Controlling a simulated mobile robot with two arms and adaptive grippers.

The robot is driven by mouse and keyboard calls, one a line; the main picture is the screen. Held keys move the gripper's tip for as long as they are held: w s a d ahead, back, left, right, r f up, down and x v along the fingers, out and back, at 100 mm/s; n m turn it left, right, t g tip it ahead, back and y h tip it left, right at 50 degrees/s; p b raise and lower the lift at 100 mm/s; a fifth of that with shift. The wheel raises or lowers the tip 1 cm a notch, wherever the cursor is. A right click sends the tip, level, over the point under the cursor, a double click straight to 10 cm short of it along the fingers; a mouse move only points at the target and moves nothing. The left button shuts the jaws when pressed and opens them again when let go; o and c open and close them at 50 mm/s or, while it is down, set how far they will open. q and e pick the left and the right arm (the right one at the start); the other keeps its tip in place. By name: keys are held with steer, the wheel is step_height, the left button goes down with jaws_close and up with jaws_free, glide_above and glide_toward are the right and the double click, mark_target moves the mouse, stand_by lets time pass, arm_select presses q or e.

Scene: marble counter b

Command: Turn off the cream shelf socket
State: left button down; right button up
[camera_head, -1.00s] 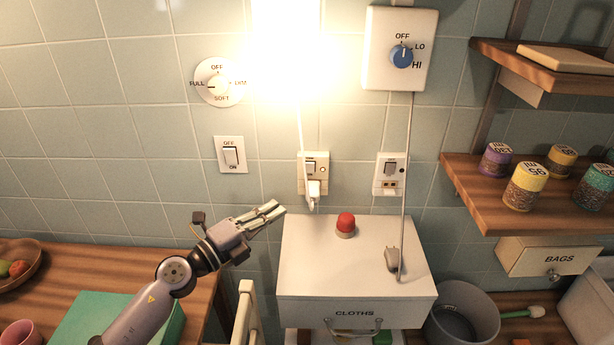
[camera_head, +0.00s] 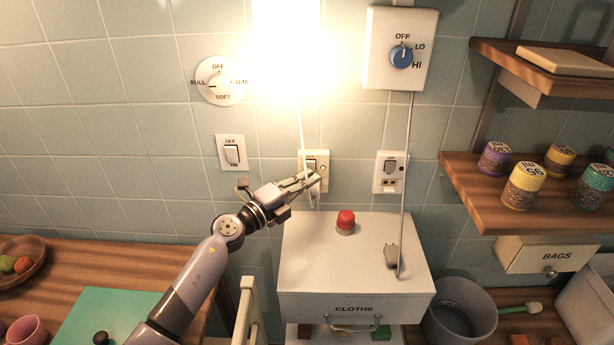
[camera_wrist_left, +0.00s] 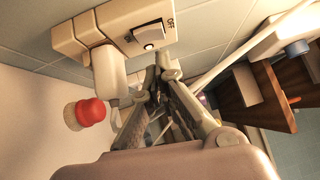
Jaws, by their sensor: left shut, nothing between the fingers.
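The cream socket (camera_head: 324,160) is on the tiled wall above the white cloths box. It also shows in the wrist view (camera_wrist_left: 73,40), with a rocker switch (camera_wrist_left: 152,34) marked OFF at one end and a plug (camera_wrist_left: 108,72) seated beside the switch. In the head view my gripper hides the plug and part of the switch. My left gripper (camera_head: 316,181) is shut and empty, its tips in front of the socket's lower part. In the wrist view its fingertips (camera_wrist_left: 164,70) are close by the switch and plug; I cannot tell whether they touch.
A glowing lamp (camera_head: 285,45) hangs above the socket, with a cord running down to it. A second socket (camera_head: 390,171) is to the right. Another wall switch (camera_head: 231,152) is to the left.

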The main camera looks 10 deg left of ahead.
arm_select(q)
steer(key=shift+w+a, duration=0.2)
steer(key=shift+w, duration=0.5)
steer(key=shift+r, duration=0.1)
steer(key=p, duration=0.1)
steer(key=r+p, duration=0.1)
steer(key=shift+w+p, duration=0.2)
steer(key=shift+p, duration=0.1)
steer(key=shift+f+n+g+p, duration=0.2)
steer(key=shift+n+g+p, duration=0.1)
steer(key=shift+p, duration=0.05)
steer(key=shift+f+b, duration=0.2)
steer(key=shift+b, duration=0.15)
